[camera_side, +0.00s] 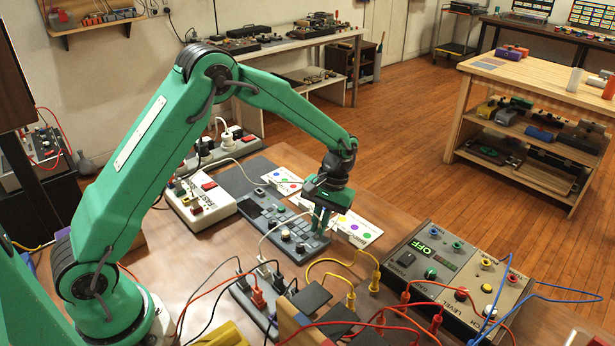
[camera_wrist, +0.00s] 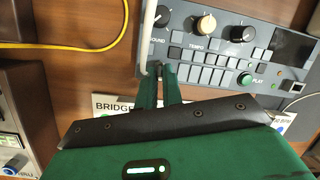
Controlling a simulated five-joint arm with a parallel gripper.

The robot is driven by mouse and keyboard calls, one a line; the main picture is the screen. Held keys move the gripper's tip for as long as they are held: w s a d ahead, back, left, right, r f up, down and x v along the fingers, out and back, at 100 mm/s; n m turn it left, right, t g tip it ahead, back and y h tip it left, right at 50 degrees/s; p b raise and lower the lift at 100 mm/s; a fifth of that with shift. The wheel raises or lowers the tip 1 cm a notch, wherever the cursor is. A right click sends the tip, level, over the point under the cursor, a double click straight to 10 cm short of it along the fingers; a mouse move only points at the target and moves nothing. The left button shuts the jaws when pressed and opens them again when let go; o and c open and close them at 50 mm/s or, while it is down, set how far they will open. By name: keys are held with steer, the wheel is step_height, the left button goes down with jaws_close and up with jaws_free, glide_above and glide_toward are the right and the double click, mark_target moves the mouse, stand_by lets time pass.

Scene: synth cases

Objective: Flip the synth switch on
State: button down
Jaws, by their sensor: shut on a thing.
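The synth (camera_side: 275,222) is a grey panel with knobs, rows of keys and a small screen, lying on the wooden bench. In the wrist view the synth (camera_wrist: 225,50) shows a green PLAY button and a dark screen. My gripper (camera_side: 319,222) reaches down at the synth's near right end. In the wrist view the green fingers of my gripper (camera_wrist: 171,70) are close together at the panel's left end, by the SOUND and TEMPO labels. They are shut on a small part there, apparently the synth switch, which the fingers mostly hide.
A white cable (camera_wrist: 148,38) runs right beside the fingers. A white power box (camera_side: 205,207) with a red switch stands left of the synth. A grey box (camera_side: 455,275) with a green OFF display stands at right. Cards (camera_side: 357,230) lie behind; several cables cross the front.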

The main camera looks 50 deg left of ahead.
mark_target(316, 237)
steer(key=t, duration=0.1)
steer(key=s+t, duration=0.1)
steer(key=t, duration=0.2)
steer(key=shift+s+r, duration=0.15)
steer(key=shift+s, duration=0.15)
steer(key=shift+s+f+t+h, duration=0.15)
steer(key=shift+s+t, duration=0.2)
steer(key=shift+t, duration=0.7)
steer(key=shift+s+f+t+h, duration=0.15)
steer(key=shift+s+t, duration=0.15)
steer(key=shift+t, duration=0.75)
steer(key=c, duration=1.6)
jaws_free()
steer(key=shift+o, duration=0.2)
steer(key=shift+s+r, duration=0.1)
steer(key=shift+r, duration=0.1)
steer(key=v, duration=0.7)
steer(key=shift+s, duration=0.15)
steer(key=shift+r, duration=0.2)
